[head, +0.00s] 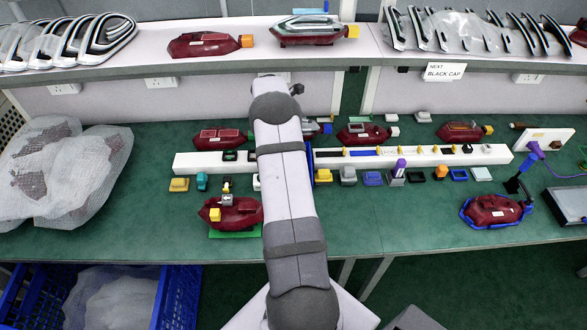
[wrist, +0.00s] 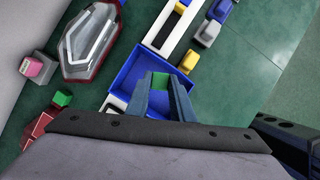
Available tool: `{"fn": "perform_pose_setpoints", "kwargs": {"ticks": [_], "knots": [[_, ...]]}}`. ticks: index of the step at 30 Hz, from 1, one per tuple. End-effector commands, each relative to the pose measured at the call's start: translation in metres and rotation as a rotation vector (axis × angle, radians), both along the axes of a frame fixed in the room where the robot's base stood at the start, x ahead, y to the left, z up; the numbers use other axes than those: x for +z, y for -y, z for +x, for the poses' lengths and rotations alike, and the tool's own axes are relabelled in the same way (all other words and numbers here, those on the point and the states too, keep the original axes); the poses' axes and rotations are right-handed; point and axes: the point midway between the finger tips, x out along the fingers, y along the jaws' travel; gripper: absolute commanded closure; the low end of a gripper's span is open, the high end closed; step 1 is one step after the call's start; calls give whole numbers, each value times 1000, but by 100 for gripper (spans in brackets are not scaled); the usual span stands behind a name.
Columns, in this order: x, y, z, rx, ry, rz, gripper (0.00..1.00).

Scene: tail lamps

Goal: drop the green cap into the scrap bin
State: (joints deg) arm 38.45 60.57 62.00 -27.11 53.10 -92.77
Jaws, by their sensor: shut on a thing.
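In the wrist view my gripper (wrist: 163,82) is shut on the green cap (wrist: 160,84), which shows between the fingertips. The fingertips and cap are over the blue scrap bin (wrist: 127,73), an open tray. I cannot tell how high above its floor they are. In the head view my arm hides the gripper, the held cap and most of the bin. Another green cap (wrist: 62,98) sits beside a red lamp (wrist: 38,130) at the left of the wrist view.
Beside the bin, a clear-topped lamp (wrist: 90,43) lies in the wrist view. In the head view, a white rack (head: 410,156) crosses the green bench, with loose coloured caps in front. A lamp (head: 235,214) lies left of my arm. A sign (head: 443,72) reads "NEXT BLACK CAP".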

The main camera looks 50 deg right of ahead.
Motion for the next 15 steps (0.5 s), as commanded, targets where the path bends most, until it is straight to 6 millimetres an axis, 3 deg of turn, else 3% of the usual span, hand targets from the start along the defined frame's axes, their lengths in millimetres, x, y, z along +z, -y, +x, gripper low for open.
{"fn": "perform_pose_setpoints", "kwargs": {"ticks": [6, 15], "knots": [[1, 3, 7, 251, -1, 1, 100], [1, 3, 7, 351, 0, 2, 100]]}}
